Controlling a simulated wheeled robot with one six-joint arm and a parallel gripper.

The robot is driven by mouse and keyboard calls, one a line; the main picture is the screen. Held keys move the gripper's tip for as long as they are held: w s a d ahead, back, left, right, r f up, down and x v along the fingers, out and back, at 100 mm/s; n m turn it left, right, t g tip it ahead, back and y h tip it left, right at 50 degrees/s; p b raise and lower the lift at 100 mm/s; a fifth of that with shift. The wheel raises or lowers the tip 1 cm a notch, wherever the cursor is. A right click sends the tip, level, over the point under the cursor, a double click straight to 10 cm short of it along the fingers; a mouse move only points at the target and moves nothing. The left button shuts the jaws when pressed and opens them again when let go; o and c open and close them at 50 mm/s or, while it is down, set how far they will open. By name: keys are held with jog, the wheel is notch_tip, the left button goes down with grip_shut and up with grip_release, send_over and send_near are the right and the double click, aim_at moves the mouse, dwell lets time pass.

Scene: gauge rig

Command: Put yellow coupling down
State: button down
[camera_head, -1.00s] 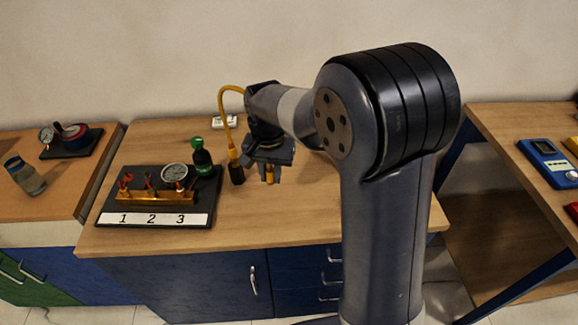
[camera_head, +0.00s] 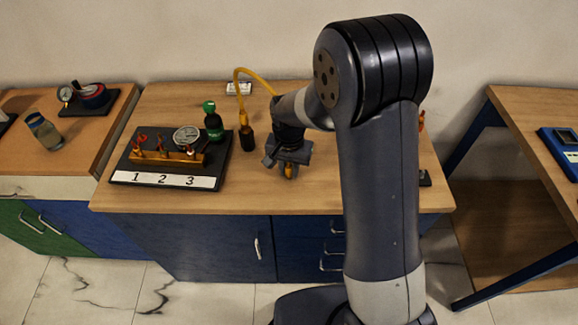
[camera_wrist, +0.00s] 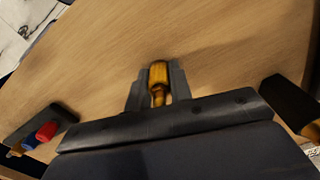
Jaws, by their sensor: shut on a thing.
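The yellow coupling (camera_wrist: 158,80) sits between the two fingers of my gripper (camera_wrist: 157,92) in the wrist view. My gripper is shut on it. In the head view my gripper (camera_head: 288,168) is over the wooden table (camera_head: 300,198), right of the gauge rig, and only a small yellow piece of the coupling (camera_head: 290,171) shows below it. I cannot tell whether the coupling touches the table top.
The gauge rig (camera_head: 160,156) on its black board, numbered 1, 2, 3, stands at the left. Bare table lies in front.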

jog(key=shift+f, duration=0.1)
jog(key=shift+f, duration=0.15)
jog(key=c, duration=1.3)
grip_release()
jog(key=shift+o, duration=0.2)
notch_tip(320, 180, up, 13)
jog(key=shift+f+b, duration=0.2)
jog(key=shift+b, duration=0.15)
